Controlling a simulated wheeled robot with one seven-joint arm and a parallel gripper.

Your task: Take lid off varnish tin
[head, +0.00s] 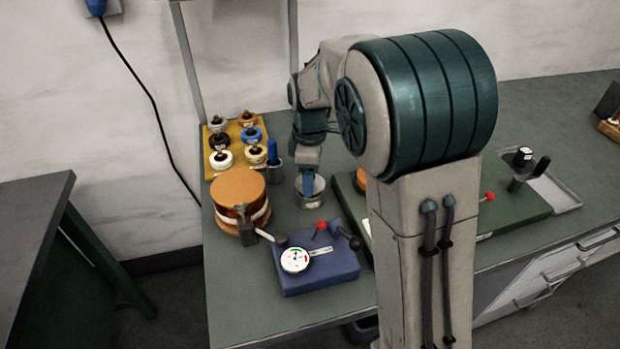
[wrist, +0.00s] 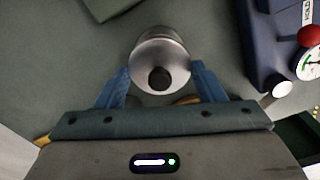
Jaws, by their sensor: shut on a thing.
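The varnish tin (head: 311,203) is a grey metal cylinder standing on the green bench, below my gripper (head: 309,183). In the wrist view, its round grey lid (wrist: 145,75) with a dark knob (wrist: 160,78) faces the camera. The blue fingers of my gripper (wrist: 160,73) are on either side of the lid, shut on it. The tin's side (wrist: 160,36) shows beyond the lid. I cannot tell whether there is a gap between lid and tin.
Left of the tin is a copper-coloured roll (head: 239,187) on a stand. A blue box (head: 318,272) with a dial stands in front, also at right in the wrist view (wrist: 262,45). A yellow rack (head: 233,131) of spools is behind. A green board (head: 520,205) lies right.

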